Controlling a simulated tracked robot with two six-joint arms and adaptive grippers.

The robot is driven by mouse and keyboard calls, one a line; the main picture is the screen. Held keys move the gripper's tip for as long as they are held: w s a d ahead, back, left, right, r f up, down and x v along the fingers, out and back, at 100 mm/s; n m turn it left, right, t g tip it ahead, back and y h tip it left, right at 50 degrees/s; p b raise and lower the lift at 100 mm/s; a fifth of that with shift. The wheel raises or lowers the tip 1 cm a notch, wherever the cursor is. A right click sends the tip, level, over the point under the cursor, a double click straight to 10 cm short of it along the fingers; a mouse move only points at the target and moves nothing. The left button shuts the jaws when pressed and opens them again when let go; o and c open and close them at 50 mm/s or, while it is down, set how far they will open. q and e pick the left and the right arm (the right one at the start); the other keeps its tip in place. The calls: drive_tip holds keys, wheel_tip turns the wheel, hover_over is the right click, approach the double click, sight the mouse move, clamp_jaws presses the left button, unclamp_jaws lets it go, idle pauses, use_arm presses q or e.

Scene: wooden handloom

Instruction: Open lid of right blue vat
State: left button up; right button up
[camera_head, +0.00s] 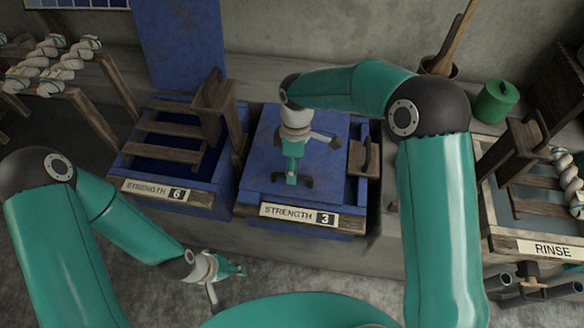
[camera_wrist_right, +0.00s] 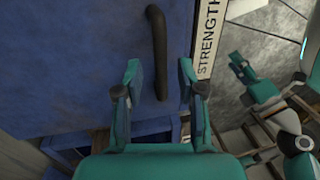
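The right blue vat (camera_head: 357,222) bears the label "STRENGTH 3" (camera_head: 297,214). Its flat blue lid (camera_head: 262,150) lies on top, with a strip at the right side uncovered. A dark bar handle (camera_wrist_right: 157,45) stands on the lid near the label edge. My right gripper (camera_head: 292,180) is over the lid at the handle, and partly hides it. In the wrist view its two fingers (camera_wrist_right: 160,75) are apart, with the handle's lower end between them; I cannot tell whether they touch it. My left gripper (camera_head: 238,270) is low in front of the vats, away from the lid; its opening is unclear.
The left vat, labelled "STRENGTH 6" (camera_head: 153,190), is open with a wooden frame (camera_head: 170,133) in it. A blue panel (camera_head: 180,40) stands upright behind it. A wooden piece (camera_head: 363,158) sits at the right vat's right side. A rinse basin (camera_head: 545,249) and green canister (camera_head: 495,101) are farther right.

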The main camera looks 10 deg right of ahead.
drive_tip(key=shift+f, duration=0.15)
clamp_jaws()
